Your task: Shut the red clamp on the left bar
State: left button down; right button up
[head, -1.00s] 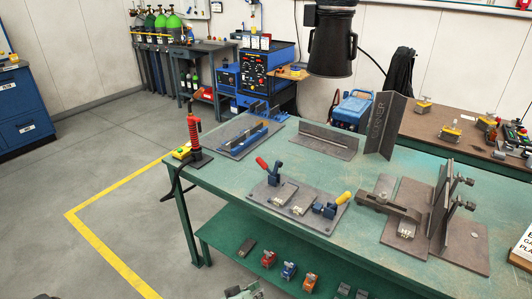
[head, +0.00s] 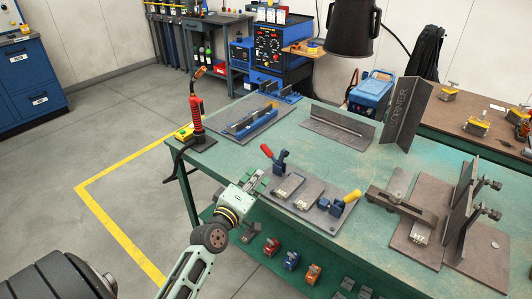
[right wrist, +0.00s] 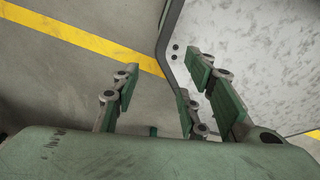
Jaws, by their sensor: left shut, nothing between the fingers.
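The red clamp (head: 280,162) stands on the left end of a grey fixture plate (head: 327,225) on the green table. Its red handle (head: 266,151) sticks up and leans left, with blue metal below it. The left bar (head: 289,186) lies flat on the plate just in front of the clamp. A second bar (head: 308,193) lies right of it. My left gripper (head: 257,180) is shut and empty, at the table's front edge, left of the bar and below the red handle. My right gripper (right wrist: 155,105) shows only in the right wrist view, open and empty.
A yellow-handled clamp (head: 345,201) stands at the plate's right end. A red torch-like tool (head: 197,118) stands at the table's left corner. A brown fixture (head: 406,205) stands to the right. Small coloured clamps (head: 291,261) sit on the shelf below.

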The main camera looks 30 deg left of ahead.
pick_arm(q)
jog(key=w+a+r+n+y, duration=0.2)
jog(key=w+a+n, duration=0.1)
jog(key=w+a, duration=0.55)
jog(key=shift+t, duration=0.3)
jog(key=d, duration=0.1)
jog(key=w+d, duration=0.1)
jog(key=d, duration=0.1)
jog(key=d+p, duration=0.1)
jog(key=d, duration=0.1)
jog(key=shift+w+d+f, duration=0.15)
jog(key=shift+w+f, duration=0.1)
jog(key=shift+f, duration=0.15)
pick_arm(e)
jog(key=shift+s+r, duration=0.3)
jog(key=shift+r, duration=0.25)
